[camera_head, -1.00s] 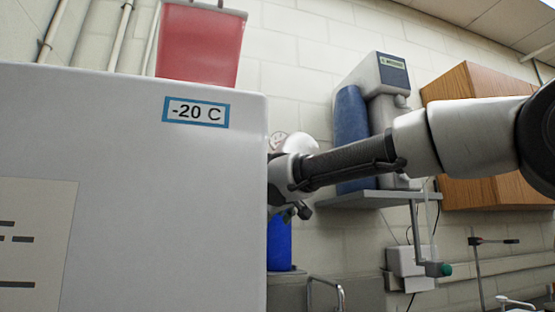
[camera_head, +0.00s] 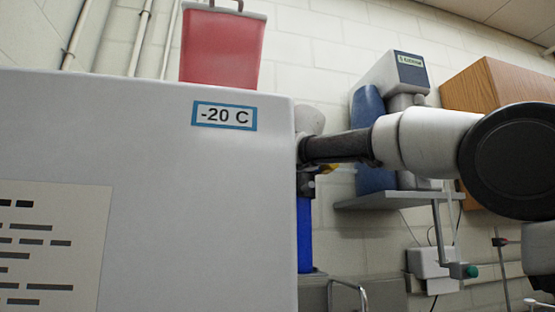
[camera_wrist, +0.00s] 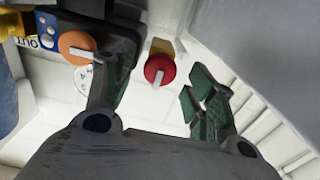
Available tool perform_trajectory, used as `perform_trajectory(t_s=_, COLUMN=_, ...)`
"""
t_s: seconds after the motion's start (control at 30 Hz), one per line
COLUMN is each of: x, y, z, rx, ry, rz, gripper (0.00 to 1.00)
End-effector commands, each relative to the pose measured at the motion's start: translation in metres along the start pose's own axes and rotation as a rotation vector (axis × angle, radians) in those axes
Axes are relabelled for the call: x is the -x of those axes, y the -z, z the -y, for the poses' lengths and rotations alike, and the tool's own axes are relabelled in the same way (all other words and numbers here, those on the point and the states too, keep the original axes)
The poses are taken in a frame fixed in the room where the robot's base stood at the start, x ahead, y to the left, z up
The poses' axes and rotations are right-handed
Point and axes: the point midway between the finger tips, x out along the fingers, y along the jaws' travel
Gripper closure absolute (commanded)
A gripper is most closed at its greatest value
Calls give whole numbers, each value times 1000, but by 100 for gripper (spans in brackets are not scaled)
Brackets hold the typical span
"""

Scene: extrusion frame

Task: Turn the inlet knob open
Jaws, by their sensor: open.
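In the wrist view a red round knob (camera_wrist: 158,73) with a white pointer shows between the two fingers of my gripper (camera_wrist: 160,78). The green-padded fingers are apart, one on each side of the knob in the picture; I see no contact. No lettering is readable by the red knob. In the head view my gripper is mostly hidden behind the white cabinet, and neither knob shows.
The white cabinet (camera_head: 200,180) marked "-20 C" fills the left of the head view, close to my wrist. A red container (camera_head: 222,48) stands on top. A wall shelf (camera_head: 395,199) holds a grey and blue device, with a wooden cupboard (camera_head: 500,85) at right.

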Motion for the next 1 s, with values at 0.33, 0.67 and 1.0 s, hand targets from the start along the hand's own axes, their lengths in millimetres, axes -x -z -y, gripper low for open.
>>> perform_trajectory(t_s=0.33, x=-11, y=0, z=0, rx=1, ry=0, rz=0, gripper=44)
perform_trajectory(t_s=0.67, x=-11, y=0, z=0, rx=1, ry=0, rz=0, gripper=90)
perform_trajectory(t_s=1.0, x=-11, y=0, z=0, rx=42, ry=0, rz=1, gripper=90)
